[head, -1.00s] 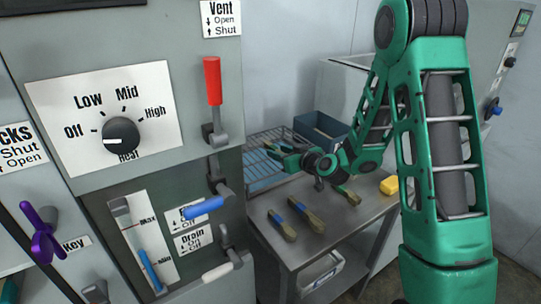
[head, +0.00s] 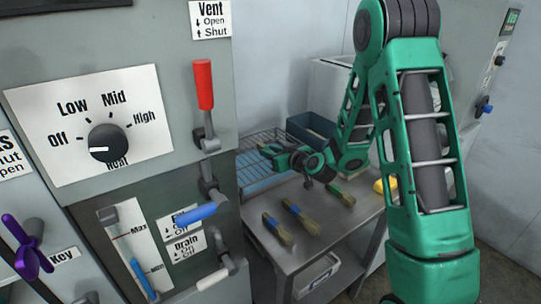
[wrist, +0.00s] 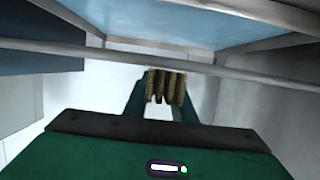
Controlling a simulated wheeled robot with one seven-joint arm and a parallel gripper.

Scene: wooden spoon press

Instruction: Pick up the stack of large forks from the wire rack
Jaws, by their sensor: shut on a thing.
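The wire rack (head: 256,184) stands on the metal table, behind the grey control panel. My gripper (head: 268,150) is at the rack, seen from the side in the head view. Several wooden ends show side by side. A bar of the wire rack (wrist: 200,66) crosses just beyond the stack in that view. The held stack cannot be made out in the head view.
Banded wooden utensil stacks lie on the table: two with blue bands (head: 278,230) (head: 301,217) and one with a green band (head: 340,193). A yellow block (head: 380,186) lies to their right. A dark blue bin (head: 312,130) stands behind. The control panel (head: 150,60) with its levers is close on the left.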

